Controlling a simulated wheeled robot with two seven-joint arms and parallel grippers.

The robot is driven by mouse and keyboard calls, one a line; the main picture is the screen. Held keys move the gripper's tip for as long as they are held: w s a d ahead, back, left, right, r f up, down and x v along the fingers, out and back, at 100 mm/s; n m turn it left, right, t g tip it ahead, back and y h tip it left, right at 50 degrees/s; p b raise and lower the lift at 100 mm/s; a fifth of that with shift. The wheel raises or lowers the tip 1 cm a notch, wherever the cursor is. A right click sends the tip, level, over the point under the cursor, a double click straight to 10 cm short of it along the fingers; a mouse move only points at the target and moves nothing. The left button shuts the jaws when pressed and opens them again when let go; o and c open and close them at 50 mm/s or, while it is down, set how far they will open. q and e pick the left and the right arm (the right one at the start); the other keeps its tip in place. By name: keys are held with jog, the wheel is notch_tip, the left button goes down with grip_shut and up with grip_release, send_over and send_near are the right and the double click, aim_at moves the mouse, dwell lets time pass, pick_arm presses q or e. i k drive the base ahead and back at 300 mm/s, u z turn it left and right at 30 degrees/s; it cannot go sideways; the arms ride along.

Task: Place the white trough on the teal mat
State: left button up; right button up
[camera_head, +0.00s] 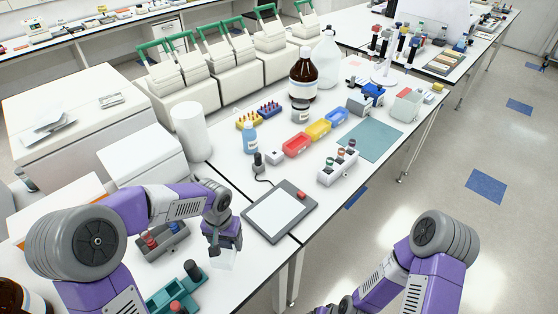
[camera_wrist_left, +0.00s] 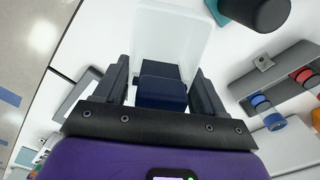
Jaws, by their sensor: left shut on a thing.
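The white trough (camera_head: 223,260) is a small pale, translucent box below my left gripper (camera_head: 222,240) in the head view, near the front edge of the bench. I cannot tell how far the trough is above the bench. The teal mat (camera_head: 370,140) lies flat and bare on the bench, to the upper right of the gripper. My right arm shows at the lower right, but its gripper is out of view.
A grey tablet (camera_head: 279,212) lies between the trough and the mat. A white rack with bottles (camera_head: 339,165) stands at the mat's left corner. Red, yellow and blue bins (camera_head: 320,131) line its left side. A teal rack (camera_head: 178,293) and a grey rack (camera_head: 163,242) are near the gripper.

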aim_at(371, 137)
jog(key=k, duration=0.6)
jog(key=z, duration=0.75)
jog(key=i, duration=1.05)
jog(key=z, duration=0.65)
jog(key=i, duration=1.35)
jog(key=u, duration=0.5)
jog(key=i, duration=0.6)
jog(key=u, duration=0.3)
